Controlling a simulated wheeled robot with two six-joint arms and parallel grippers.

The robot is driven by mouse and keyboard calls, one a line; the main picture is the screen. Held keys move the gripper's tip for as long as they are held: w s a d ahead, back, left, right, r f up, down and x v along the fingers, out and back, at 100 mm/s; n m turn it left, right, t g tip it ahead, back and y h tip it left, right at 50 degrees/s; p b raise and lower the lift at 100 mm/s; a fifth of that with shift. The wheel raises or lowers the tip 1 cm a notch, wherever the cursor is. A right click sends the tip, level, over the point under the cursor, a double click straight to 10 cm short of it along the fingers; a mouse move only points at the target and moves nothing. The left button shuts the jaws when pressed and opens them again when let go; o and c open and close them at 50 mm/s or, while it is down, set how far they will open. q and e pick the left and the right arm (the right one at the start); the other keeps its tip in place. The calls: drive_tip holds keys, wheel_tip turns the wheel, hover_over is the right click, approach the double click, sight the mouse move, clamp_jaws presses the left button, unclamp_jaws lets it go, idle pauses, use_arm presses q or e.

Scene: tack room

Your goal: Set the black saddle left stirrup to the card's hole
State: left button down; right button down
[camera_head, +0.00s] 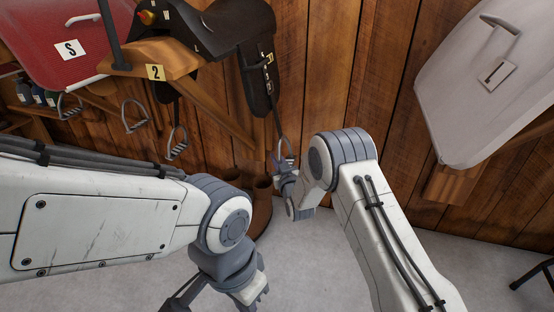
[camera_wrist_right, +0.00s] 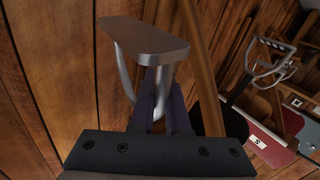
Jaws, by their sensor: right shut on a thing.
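The black saddle (camera_head: 232,25) sits on a wooden rack at the top, with a yellow "2" tag (camera_head: 156,72) on the rack. A dark strap with small pale and metal spots (camera_head: 269,62) hangs down its right side; its holes are too small to read. The metal stirrup (camera_head: 284,147) hangs below that side. My right gripper (camera_head: 285,168) is shut on this stirrup. In the right wrist view the fingers (camera_wrist_right: 160,95) meet the stirrup (camera_wrist_right: 148,38) beside its flat tread. My left gripper (camera_head: 222,300) is low in the head view, apart from the saddle, its fingertips partly cut off. I cannot make out a hole card.
A red case with an "S" label (camera_head: 68,49) and several bottles (camera_head: 38,97) are at left. Other stirrups (camera_head: 134,115) hang there. Brown boots (camera_head: 262,205) stand by the wall.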

drive_tip(key=r+p, duration=0.2)
drive_tip(key=r, duration=0.1)
drive_tip(key=shift+a+r, duration=0.1)
drive_tip(key=shift+a, duration=0.25)
drive_tip(key=c, duration=0.9)
unclamp_jaws()
drive_tip(key=shift+w, duration=0.1)
drive_tip(key=p+v, duration=0.4)
drive_tip(key=v, duration=0.6)
drive_tip(key=shift+s, duration=0.25)
